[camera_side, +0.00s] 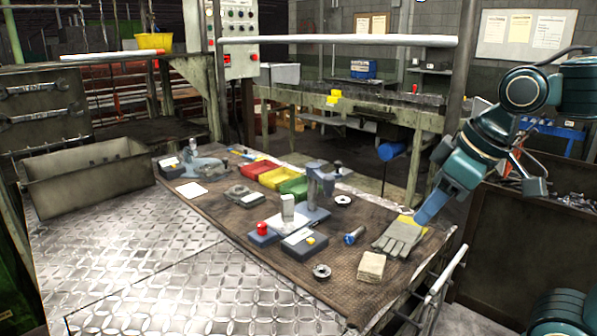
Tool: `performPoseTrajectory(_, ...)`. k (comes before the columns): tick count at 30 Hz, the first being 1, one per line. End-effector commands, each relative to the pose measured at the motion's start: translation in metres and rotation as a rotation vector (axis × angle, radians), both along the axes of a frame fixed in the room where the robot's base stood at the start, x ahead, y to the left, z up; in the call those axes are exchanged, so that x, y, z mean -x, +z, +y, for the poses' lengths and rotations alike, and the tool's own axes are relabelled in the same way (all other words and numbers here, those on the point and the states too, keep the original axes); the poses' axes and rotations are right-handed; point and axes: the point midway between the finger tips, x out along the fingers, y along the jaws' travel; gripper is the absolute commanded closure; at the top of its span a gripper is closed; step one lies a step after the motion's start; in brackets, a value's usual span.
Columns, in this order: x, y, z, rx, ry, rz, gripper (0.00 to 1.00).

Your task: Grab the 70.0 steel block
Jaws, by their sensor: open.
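A pale grey upright block (287,208) stands near the middle of the bench on a blue-grey base, and it may be the steel block. No 70.0 marking is readable at this size. My teal arm comes in from the right and angles down to the left. My gripper (428,208) is at its lower end, above the right end of the bench near the grey gloves (399,237). It is open and clear of the pale block, well to its right. The fingers are small and hard to make out.
A grey stand (318,184) rises just behind the pale block. Red, yellow and green bins (293,186) are behind. A beige stack (372,267) and metal rail (446,272) lie at right.

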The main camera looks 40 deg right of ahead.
Motion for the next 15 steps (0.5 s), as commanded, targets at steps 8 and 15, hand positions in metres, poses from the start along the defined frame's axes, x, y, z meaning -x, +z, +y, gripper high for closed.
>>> performPoseTrajectory(8, -0.060, 0.033, -0.002, 0.066, 0.151, 0.071, 0.56)
performPoseTrajectory(15, -0.114, 0.050, -0.005, 0.115, 0.285, 0.132, 0.56)
